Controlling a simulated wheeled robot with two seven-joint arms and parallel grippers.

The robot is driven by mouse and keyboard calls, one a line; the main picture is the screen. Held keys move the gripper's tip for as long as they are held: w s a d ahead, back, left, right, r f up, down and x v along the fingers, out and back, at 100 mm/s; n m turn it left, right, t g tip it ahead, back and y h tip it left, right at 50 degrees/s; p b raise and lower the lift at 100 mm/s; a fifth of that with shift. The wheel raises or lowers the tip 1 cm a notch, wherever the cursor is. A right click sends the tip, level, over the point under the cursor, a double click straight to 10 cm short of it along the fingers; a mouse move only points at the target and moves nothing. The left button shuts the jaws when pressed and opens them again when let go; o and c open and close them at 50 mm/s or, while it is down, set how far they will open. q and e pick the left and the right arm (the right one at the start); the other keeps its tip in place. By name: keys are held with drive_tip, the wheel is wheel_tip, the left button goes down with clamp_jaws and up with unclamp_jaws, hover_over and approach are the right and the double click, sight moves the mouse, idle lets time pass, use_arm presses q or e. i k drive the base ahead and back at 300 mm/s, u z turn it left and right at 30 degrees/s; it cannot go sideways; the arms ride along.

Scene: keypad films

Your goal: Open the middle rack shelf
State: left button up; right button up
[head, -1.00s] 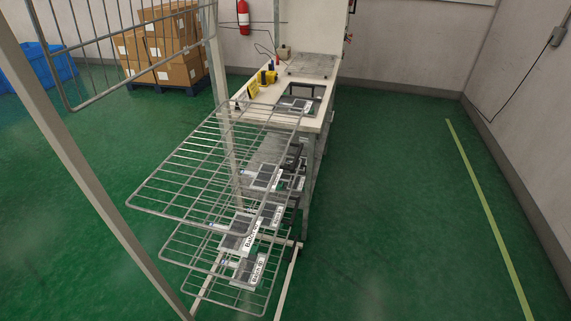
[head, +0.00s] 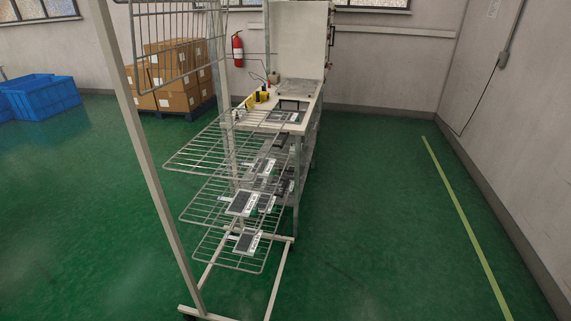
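A wheeled rack with a pale frame (head: 150,170) stands left of centre. Several wire shelves are on it. One wire shelf (head: 190,155) lies level at about bench height, with lower level shelves (head: 200,210) and (head: 225,254) below it. An upper wire shelf (head: 165,45) is swung up steeply at the top left. Keypad films with dark panels and white labels (head: 240,203) lie on the lower shelves. Neither of my grippers shows in the head view.
A workbench (head: 308,107) with a yellow tool (head: 261,97) on it stands behind the rack. Boxes on a pallet (head: 180,98) and blue crates (head: 40,97) are at the back left. The green floor (head: 380,220) to the right is clear up to the wall.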

sight(287, 134)
drive_tip(key=k, duration=0.15)
drive_tip(key=z, duration=0.55)
drive_tip(key=i, duration=0.8)
drive_tip(key=z, duration=0.6)
